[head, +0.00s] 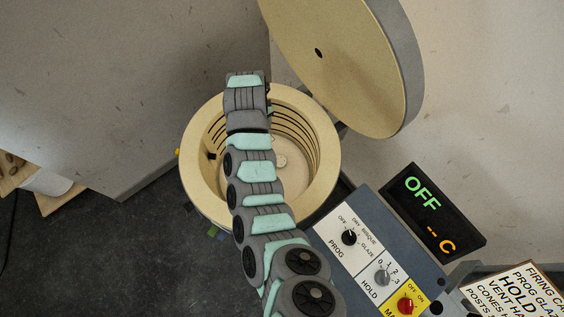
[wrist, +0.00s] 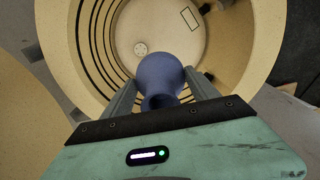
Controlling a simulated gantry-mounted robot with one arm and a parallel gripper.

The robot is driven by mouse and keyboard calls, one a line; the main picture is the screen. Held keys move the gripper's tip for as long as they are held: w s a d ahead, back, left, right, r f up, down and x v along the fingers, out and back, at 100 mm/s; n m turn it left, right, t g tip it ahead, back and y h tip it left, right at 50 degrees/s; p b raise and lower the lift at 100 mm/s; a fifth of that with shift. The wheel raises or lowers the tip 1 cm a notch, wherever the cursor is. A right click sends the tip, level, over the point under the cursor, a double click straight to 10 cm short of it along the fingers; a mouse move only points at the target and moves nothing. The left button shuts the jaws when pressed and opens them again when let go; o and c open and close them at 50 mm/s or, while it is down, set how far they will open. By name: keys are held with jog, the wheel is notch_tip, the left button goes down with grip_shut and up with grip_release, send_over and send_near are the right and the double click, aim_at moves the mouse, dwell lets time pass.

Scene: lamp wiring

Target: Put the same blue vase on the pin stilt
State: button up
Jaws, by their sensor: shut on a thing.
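The blue vase (wrist: 160,78) is between the two grey fingers of my gripper (wrist: 161,90) in the wrist view. My gripper is shut on it, and the vase is inside or just above the kiln opening. The vase and the fingertips are hidden behind my arm in the head view. I cannot tell how high the vase is above the floor.
The round kiln (head: 322,152) has a thick cream rim and grooved inner walls close around my gripper. Its lid (head: 360,60) stands open behind. A control panel (head: 365,250) with an OFF display (head: 432,212) sits at the right. A dark rectangular outline (wrist: 188,19) marks the kiln floor.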

jog(key=w+a+f+n+b, duration=0.4)
jog(key=w+f+n+b, duration=0.1)
jog(key=w+n+b, duration=0.1)
jog(key=shift+w+a+f+b, duration=0.2)
jog(key=shift+w+a+b, duration=0.1)
jog(key=shift+w+b, duration=0.45)
jog(key=shift+w, duration=0.1)
jog(key=shift+w+d+f+n+b, duration=0.1)
jog(key=shift+d+f+n+b, duration=0.1)
jog(key=shift+f+n+b, duration=0.45)
jog(key=shift+r, duration=0.15)
jog(key=shift+b, duration=0.3)
